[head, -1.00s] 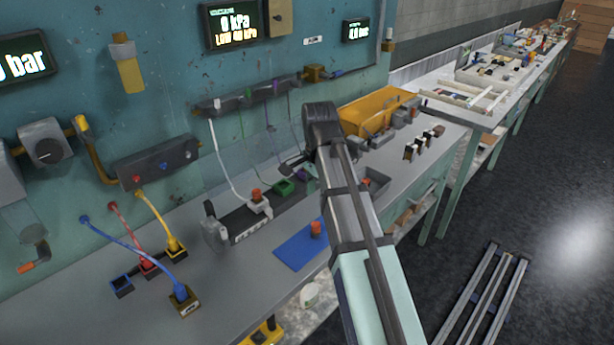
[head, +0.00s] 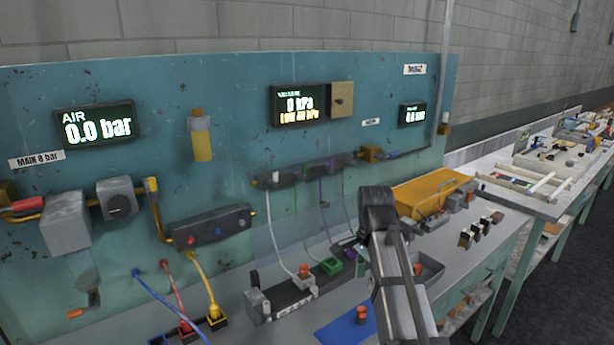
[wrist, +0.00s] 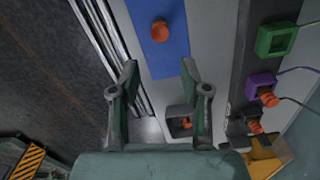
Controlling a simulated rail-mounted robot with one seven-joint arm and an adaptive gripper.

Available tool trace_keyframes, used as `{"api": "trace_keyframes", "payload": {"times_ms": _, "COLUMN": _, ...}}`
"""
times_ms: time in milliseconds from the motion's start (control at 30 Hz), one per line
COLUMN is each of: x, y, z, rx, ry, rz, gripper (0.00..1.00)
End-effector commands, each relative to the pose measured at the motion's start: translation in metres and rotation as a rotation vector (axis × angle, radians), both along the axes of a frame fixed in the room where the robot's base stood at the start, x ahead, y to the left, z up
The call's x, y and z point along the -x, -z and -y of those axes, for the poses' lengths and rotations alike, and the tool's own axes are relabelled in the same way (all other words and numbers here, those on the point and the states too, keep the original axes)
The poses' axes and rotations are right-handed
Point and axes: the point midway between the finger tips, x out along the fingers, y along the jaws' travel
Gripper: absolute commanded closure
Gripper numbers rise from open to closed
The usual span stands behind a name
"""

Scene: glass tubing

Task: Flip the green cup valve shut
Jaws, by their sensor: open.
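The green cup (head: 329,266) is a small open square block on the bench by the wall panel, with a green line running up from it. In the wrist view the green cup (wrist: 275,40) lies at the upper right, well apart from my fingers. The line rises to a grey manifold (head: 305,172) on the panel. The valve's lever there is too small to make out, so its position cannot be told. My gripper (wrist: 160,76) is open and empty above the bench, near the blue mat (wrist: 158,55).
A purple cup (wrist: 260,86) stands beside the green one. An orange-red stopper (wrist: 159,31) rests on the blue mat. A grey tray (wrist: 178,117) with orange contents lies below my fingers. A yellow bin (head: 430,190) stands farther right against the panel. Tubes hang before the panel.

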Motion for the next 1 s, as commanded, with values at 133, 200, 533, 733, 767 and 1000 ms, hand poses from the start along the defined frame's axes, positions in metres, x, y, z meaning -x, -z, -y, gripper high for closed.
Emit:
{"api": "trace_keyframes", "payload": {"times_ms": 133, "x": 0.0, "y": -0.001, "z": -0.008, "rx": 0.0, "ry": -0.014, "rz": -0.001, "gripper": 1.0}}
{"api": "trace_keyframes", "payload": {"times_ms": 200, "x": 0.0, "y": -0.001, "z": -0.019, "rx": 0.0, "ry": -0.031, "rz": -0.003, "gripper": 1.0}}
{"api": "trace_keyframes", "payload": {"times_ms": 533, "x": -0.014, "y": 0.008, "z": -0.096, "rx": 0.167, "ry": -0.208, "rz": 0.042, "gripper": 1.0}}
{"api": "trace_keyframes", "payload": {"times_ms": 733, "x": -0.062, "y": -0.006, "z": -0.123, "rx": 0.485, "ry": -0.528, "rz": 0.217, "gripper": 1.0}}
{"api": "trace_keyframes", "payload": {"times_ms": 767, "x": -0.07, "y": -0.011, "z": -0.126, "rx": 0.539, "ry": -0.584, "rz": 0.24, "gripper": 1.0}}
{"api": "trace_keyframes", "payload": {"times_ms": 1000, "x": -0.127, "y": -0.07, "z": -0.162, "rx": 1.036, "ry": -1.067, "rz": 0.35, "gripper": 1.0}}
